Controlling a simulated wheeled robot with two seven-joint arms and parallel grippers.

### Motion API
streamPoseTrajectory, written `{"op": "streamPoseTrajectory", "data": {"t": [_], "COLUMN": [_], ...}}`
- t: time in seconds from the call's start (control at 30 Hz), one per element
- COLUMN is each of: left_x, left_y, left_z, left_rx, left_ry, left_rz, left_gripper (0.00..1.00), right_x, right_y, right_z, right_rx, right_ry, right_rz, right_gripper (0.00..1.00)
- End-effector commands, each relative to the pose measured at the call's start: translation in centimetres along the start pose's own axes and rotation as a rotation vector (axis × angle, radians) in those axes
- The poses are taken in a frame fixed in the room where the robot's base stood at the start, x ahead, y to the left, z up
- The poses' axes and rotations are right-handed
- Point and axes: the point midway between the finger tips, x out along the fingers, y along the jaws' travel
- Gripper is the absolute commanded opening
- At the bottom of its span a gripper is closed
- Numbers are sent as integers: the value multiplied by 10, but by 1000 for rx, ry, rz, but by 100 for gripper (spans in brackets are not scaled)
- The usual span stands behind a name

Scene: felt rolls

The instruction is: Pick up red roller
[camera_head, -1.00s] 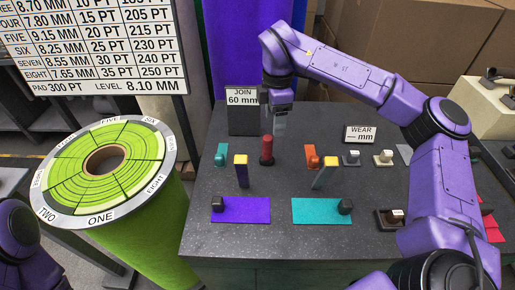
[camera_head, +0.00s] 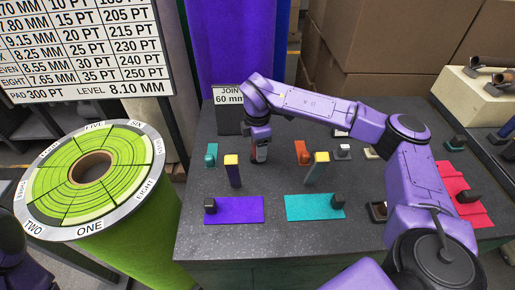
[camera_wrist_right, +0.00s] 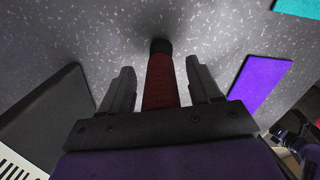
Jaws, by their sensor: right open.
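The red roller (camera_wrist_right: 160,85) stands on the dark speckled table (camera_wrist_right: 215,35), its black end against the tabletop in the right wrist view. My right gripper (camera_wrist_right: 161,68) is open, with one finger on each side of the roller and a visible gap at both sides. In the head view my right gripper (camera_head: 260,148) reaches down at the back of the table and hides most of the roller. Of my left arm only a purple part shows at the lower left of the head view; its gripper is out of view.
A teal roller (camera_head: 211,155) and an orange one (camera_head: 303,152) stand nearby, with two yellow-topped posts in front. Purple (camera_head: 235,212) and teal (camera_head: 310,208) felt pieces lie at the front. A JOIN sign (camera_head: 229,122) stands behind the gripper.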

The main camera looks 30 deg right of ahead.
Motion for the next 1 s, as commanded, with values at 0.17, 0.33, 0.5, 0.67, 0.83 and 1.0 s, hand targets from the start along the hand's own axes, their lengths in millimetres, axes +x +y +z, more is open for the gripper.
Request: {"op": "streamPoseTrajectory", "data": {"t": [0.17,0.33,0.5,0.67,0.83,1.0], "left_x": [1,1,1,2,13,27], "left_y": [0,0,0,0,1,2], "left_z": [0,0,0,1,5,11], "left_rx": [0,0,0,0,0,0], "left_ry": [0,0,0,0,0,0], "left_rz": [0,0,0,0,0,0], "left_gripper": [0,0,0,0,0,0], "right_x": [0,0,0,-2,-19,-60], "right_y": [0,0,0,1,2,-24], "right_z": [0,0,0,0,0,-4], "right_rx": [0,0,0,0,-1,-4], "right_ry": [0,0,1,1,1,1], "right_rz": [1,1,1,3,8,10], "right_gripper": [56,1,0,0,0,0]}}
